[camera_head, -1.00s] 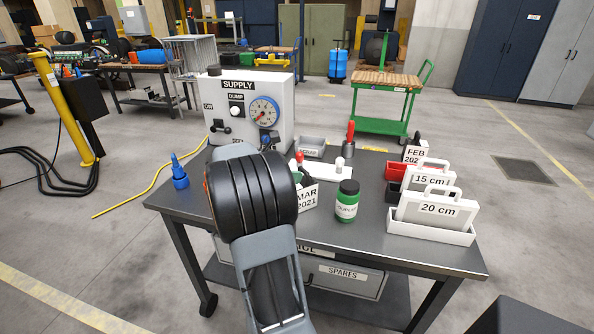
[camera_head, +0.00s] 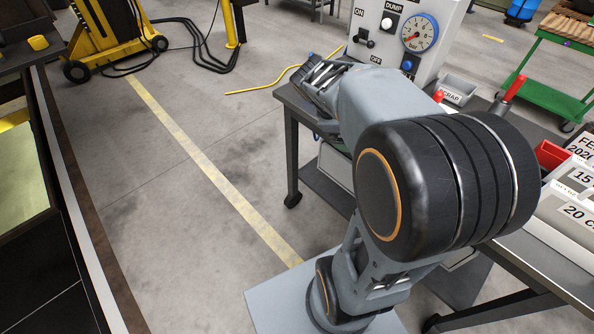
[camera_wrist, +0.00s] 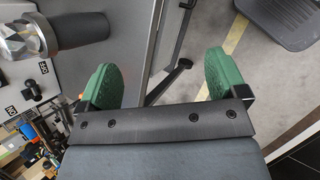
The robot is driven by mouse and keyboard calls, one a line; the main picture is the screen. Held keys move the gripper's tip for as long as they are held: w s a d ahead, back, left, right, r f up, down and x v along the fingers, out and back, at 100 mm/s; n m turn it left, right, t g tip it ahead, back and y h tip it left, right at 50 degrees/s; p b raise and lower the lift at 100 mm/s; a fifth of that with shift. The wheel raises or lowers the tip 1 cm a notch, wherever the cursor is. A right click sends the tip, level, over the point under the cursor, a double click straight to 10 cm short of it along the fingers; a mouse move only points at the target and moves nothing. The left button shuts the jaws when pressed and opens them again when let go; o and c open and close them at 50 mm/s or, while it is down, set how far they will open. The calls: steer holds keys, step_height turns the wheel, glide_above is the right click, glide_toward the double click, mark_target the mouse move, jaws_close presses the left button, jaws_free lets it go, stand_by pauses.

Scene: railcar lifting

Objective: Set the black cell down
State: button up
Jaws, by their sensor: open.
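I cannot make out a black cell for certain in any current view. My gripper (camera_wrist: 165,85) is open, its two green pads wide apart. Nothing is between the pads; the floor and a table leg with a caster show beyond them. In the head view my gripper (camera_head: 322,82) is at the table's left end, in front of the supply panel (camera_head: 378,42). My arm hides much of the tabletop. A dark cylinder with a silver faceted end (camera_wrist: 55,35) shows at upper left in the wrist view; I cannot tell what it is.
The supply panel has a gauge (camera_head: 420,33) and a lever. A scrap bin (camera_head: 458,90), a red bin (camera_head: 551,154) and labelled plates (camera_head: 572,212) stand on the table to the right. A green cart (camera_head: 560,75) is behind.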

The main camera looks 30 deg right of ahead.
steer(key=s+a+f+m+t+y, duration=0.2)
steer(key=a+m+y, duration=0.1)
steer(key=a, duration=0.5)
steer(key=s+a+f+m+t+y, duration=0.2)
steer(key=a+m+y, duration=0.1)
steer(key=a, duration=0.6)
steer(key=shift+s+a+m+y, duration=0.25)
steer(key=shift+s+m+y, duration=0.15)
steer(key=shift+m, duration=0.3)
